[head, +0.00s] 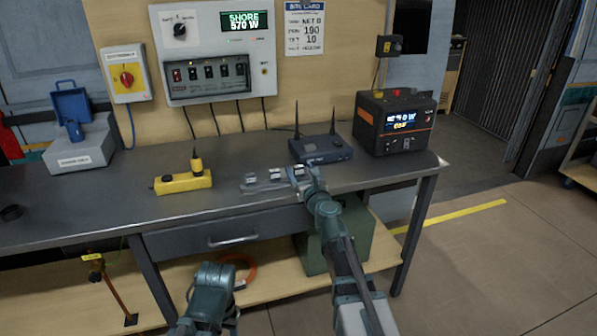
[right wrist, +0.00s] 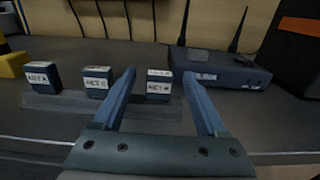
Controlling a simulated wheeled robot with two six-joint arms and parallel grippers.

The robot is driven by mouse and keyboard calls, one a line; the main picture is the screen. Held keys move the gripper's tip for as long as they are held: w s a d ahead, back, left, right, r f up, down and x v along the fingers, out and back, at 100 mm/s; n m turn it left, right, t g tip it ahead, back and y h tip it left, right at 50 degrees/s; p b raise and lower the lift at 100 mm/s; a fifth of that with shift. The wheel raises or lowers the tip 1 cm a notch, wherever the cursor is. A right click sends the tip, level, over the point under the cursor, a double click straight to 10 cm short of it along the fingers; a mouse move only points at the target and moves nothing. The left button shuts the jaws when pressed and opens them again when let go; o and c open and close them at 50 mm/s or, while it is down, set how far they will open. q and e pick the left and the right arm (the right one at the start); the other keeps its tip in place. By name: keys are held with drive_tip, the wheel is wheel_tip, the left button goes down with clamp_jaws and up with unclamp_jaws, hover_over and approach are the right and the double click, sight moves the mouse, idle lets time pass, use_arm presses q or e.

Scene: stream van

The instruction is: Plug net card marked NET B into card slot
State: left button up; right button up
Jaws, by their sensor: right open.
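Three dark net cards with white labels stand in a row on a low grey holder (right wrist: 65,103). In the right wrist view the left card (right wrist: 40,78) reads NET A; the middle card (right wrist: 96,82) seems to read NET C. The right card (right wrist: 158,86) seems to read NET B, but its last letter is blurred. My right gripper (right wrist: 158,74) is open, its fingers either side of the right card, apart from it. In the head view it (head: 306,178) is at the row's right end. The blue router (head: 320,149) stands behind; no card slot is clear. My left gripper cannot be made out.
A yellow block (head: 183,183) lies left of the cards on the grey bench (head: 90,200). A black and orange power unit (head: 394,122) stands right of the router. A posted site card (head: 304,28) shows NET B. The front bench strip is clear.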

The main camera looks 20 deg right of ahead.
drive_tip(key=shift+w, duration=0.9)
drive_tip(key=shift+s, duration=0.1)
clamp_jaws()
drive_tip(key=shift+r, duration=0.2)
